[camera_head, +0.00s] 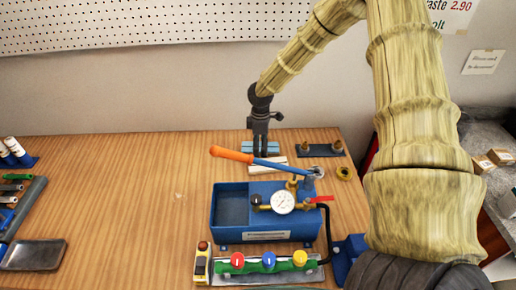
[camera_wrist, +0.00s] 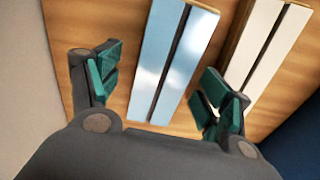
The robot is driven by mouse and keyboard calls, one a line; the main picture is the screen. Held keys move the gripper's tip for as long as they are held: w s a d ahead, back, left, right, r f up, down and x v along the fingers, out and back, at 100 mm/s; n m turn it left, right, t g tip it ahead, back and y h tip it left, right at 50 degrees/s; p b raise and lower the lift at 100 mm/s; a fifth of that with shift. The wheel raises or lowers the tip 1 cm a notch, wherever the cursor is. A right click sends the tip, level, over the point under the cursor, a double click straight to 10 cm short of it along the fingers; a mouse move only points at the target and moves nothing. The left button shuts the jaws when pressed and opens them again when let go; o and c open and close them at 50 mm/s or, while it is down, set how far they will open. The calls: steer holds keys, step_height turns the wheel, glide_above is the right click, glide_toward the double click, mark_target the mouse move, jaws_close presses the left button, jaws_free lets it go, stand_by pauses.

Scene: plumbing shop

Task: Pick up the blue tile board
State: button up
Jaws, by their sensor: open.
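The blue tile board (camera_head: 274,147) lies on the wooden workbench (camera_head: 110,180), partly hidden behind my gripper (camera_head: 262,152) in the head view. In the wrist view the blue tile board (camera_wrist: 153,62) shows as two light blue strips with a dark groove between them. My gripper (camera_wrist: 158,92) is open over it, with one green-padded finger on each side of the board. Bare wood shows between the left finger and the board; the right finger is closer to it. I cannot tell how high the fingertips are above the bench.
A white tile board (camera_wrist: 268,55) lies close to the right of the blue one. A blue test pump (camera_head: 232,209) with an orange-handled lever (camera_head: 232,154) stands in front. A dark plate with brass fittings (camera_head: 320,151) lies to the right. The bench's left middle is clear.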

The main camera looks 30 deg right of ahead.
steer(key=c, duration=1.2)
